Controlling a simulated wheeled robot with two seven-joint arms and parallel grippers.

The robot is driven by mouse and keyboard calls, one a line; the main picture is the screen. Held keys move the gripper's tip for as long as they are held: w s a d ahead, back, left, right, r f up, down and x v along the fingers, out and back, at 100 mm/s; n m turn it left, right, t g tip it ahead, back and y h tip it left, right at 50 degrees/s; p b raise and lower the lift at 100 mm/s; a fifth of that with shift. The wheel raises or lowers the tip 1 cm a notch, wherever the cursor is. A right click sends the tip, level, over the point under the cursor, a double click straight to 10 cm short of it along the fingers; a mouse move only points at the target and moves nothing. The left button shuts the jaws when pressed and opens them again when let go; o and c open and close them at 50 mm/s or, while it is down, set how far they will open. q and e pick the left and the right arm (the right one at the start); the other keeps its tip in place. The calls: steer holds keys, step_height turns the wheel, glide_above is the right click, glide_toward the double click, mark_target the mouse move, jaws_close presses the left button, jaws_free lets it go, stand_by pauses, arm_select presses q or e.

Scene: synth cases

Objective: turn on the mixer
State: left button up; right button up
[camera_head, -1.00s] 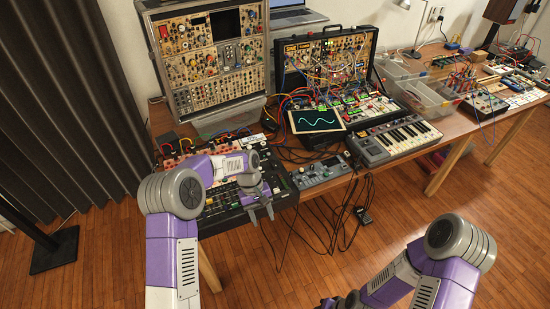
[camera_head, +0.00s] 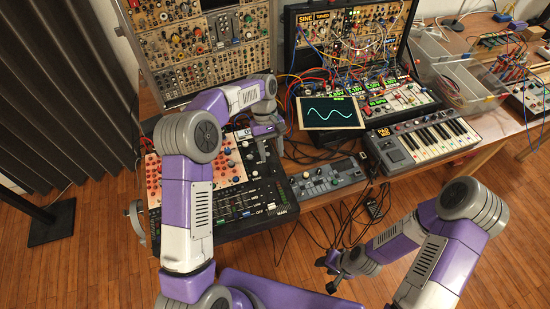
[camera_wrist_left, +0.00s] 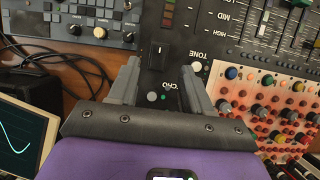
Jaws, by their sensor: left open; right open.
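The mixer (camera_head: 255,205) is a black panel with sliders, knobs and white lettering, at the front left of the table. It also shows in the left wrist view (camera_wrist_left: 230,45), where the words TONE, MID and LOW can be read. My left gripper (camera_head: 268,146) is open and empty above the mixer's back right part. In the left wrist view its fingers (camera_wrist_left: 160,75) point at a black square control (camera_wrist_left: 157,55), which lies between the tips; contact cannot be told. My forearm hides part of the mixer. My right gripper (camera_head: 327,275) is open and empty, off the table's front.
A panel with red knobs (camera_head: 164,182) adjoins the mixer's left. A small grey module (camera_head: 328,180) lies to its right, then a keyboard (camera_head: 425,145). A tilted wave screen (camera_head: 332,112) and cabled racks (camera_head: 345,40) stand behind. Loose cables hang at the table's front.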

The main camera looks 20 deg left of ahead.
mark_target(274, 171)
arm_select(q)
steer(key=b+x, duration=0.1)
steer(key=x, duration=0.4)
steer(key=shift+f, duration=0.1)
